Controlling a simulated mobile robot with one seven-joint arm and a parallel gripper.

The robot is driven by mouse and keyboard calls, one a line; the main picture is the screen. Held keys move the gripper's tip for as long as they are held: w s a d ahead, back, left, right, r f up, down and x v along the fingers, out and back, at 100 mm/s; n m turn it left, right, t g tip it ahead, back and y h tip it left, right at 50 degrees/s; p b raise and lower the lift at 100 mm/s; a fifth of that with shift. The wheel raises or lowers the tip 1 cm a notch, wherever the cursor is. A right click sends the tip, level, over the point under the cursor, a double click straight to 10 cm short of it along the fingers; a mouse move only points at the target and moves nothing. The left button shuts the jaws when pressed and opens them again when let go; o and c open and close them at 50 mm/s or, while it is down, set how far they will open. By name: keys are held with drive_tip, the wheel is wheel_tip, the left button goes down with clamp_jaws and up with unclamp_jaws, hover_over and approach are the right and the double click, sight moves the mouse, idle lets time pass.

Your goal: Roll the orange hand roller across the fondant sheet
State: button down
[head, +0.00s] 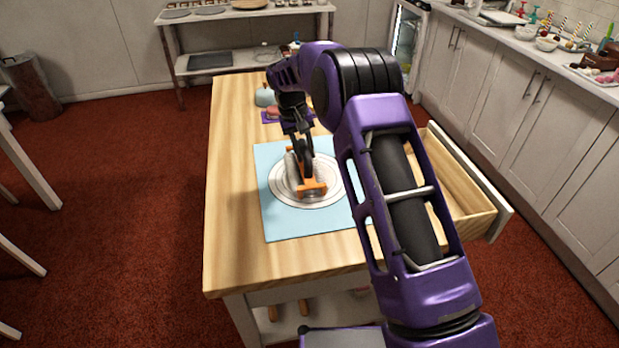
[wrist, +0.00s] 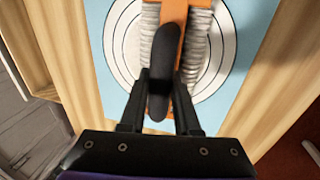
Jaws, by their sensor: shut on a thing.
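The orange hand roller (head: 313,187) is over the round white fondant sheet (head: 334,196) in the head view. Its orange frame and pale ribbed roller also show in the wrist view (wrist: 198,35). My gripper (head: 302,152) is shut on the roller's dark handle, which shows between the fingers in the wrist view (wrist: 159,95). The fondant sheet bears thin ring lines and lies on a light blue mat (head: 288,226). The roller looks to be on or just above the sheet; I cannot tell if it touches. The roller and my arm hide part of the sheet.
The wooden table (head: 232,180) has clear room left of the mat. An open drawer (head: 465,190) sticks out at the table's right side. A pale teal object (head: 265,97) and a purple item (head: 271,117) stand beyond the mat. A counter with cabinets runs along the right.

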drive_tip(key=shift+s+a+f, duration=0.1)
drive_tip(key=shift+s+f, duration=0.1)
drive_tip(key=shift+f, duration=0.15)
drive_tip(key=shift+w+d, duration=0.15)
drive_tip(key=shift+d, duration=0.7)
drive_tip(key=shift+w+d, duration=0.15)
drive_tip(key=shift+d, duration=0.65)
drive_tip(key=shift+d+r+p, duration=0.1)
drive_tip(key=shift+d+p, duration=0.05)
drive_tip(key=shift+p, duration=0.2)
drive_tip(key=shift+w+d, duration=0.2)
drive_tip(key=shift+d, duration=0.55)
drive_tip(key=shift+w+d, duration=0.15)
drive_tip(key=shift+d, duration=0.55)
drive_tip(key=shift+r, duration=0.1)
wheel_tip(320, 180, up, 6)
drive_tip(key=p, duration=0.2)
drive_tip(key=shift+w+a+p, duration=0.15)
drive_tip(key=shift+w+p, duration=0.05)
drive_tip(key=shift+p, duration=0.15)
drive_tip(key=shift+s+r, duration=0.1)
